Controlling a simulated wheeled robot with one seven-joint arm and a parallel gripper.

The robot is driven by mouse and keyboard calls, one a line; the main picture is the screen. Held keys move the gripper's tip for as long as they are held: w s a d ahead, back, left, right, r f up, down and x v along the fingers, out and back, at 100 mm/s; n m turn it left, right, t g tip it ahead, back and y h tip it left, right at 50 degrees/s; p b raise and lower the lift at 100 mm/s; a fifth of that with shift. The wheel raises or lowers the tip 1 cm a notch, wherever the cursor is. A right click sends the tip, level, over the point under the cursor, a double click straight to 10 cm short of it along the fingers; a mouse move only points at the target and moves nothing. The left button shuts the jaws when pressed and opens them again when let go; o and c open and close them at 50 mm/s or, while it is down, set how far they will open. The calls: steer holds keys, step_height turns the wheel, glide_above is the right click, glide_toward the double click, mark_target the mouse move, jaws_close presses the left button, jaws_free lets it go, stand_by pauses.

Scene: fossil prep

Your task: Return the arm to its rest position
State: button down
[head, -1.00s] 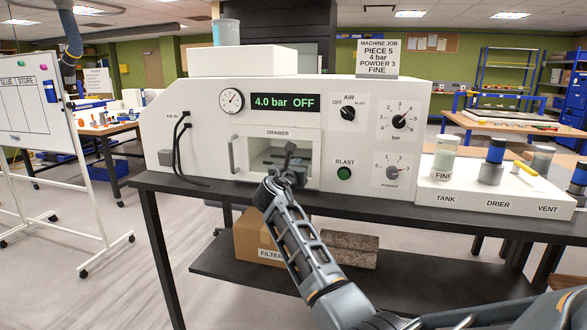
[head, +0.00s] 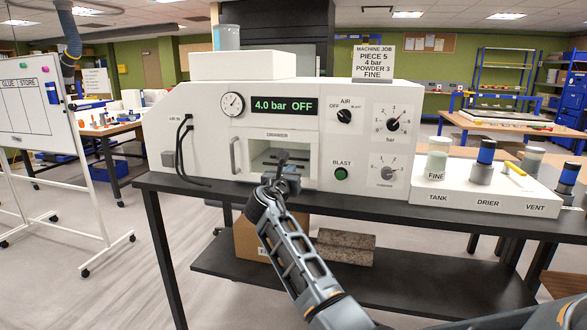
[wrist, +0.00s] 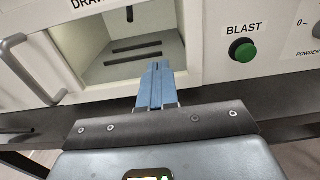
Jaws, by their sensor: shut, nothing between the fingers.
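My gripper (head: 283,160) is in front of the open drawer bay (head: 262,155) of the white blasting machine (head: 210,120). In the wrist view my gripper (wrist: 157,72) shows its blue-grey fingers shut together with nothing between them, pointing toward the bay opening (wrist: 105,72). I cannot tell exactly how far the fingertips are from the opening. My arm comes up from the lower right of the head view. The display (head: 284,106) reads 4.0 bar OFF.
The drawer handle (head: 235,155) is left of the bay, and the green BLAST button (head: 341,174) is right of it. The black table (head: 430,205) runs below. A white block with tank, drier and vent (head: 470,193) stands at right. A cardboard box (head: 247,240) is on the lower shelf.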

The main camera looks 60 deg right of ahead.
steer(key=v, duration=0.8)
steer(key=shift+a+b, duration=0.2)
steer(key=shift+b, duration=0.2)
steer(key=shift+f, duration=0.1)
steer(key=s+a+f+m+t+y, duration=0.1)
steer(key=s+a+f+t+y, duration=0.15)
steer(key=a+f, duration=0.45)
steer(key=s+a+f+m+t+y, duration=0.1)
steer(key=s+a+f+t+y, duration=0.15)
steer(key=a+f, duration=0.4)
steer(key=s+a+f+m+t+y, duration=0.2)
steer(key=s+a+f+m+y, duration=0.35)
steer(key=s+a+f, duration=0.6)
steer(key=s+a+r+m+y, duration=0.2)
steer(key=s+a+m, duration=0.15)
steer(key=s, duration=0.45)
steer(key=s+a+r+m+y, duration=0.25)
steer(key=s+a, duration=0.25)
steer(key=s, duration=0.3)
steer(key=s+a+r+m+t+y, duration=0.1)
steer(key=s+a+r+m+y, duration=0.1)
steer(key=s+r+m, duration=0.6)
steer(key=s+r, duration=0.1)
steer(key=s, duration=0.2)
steer(key=shift+s+t, duration=0.3)
steer(key=shift+s, duration=0.05)
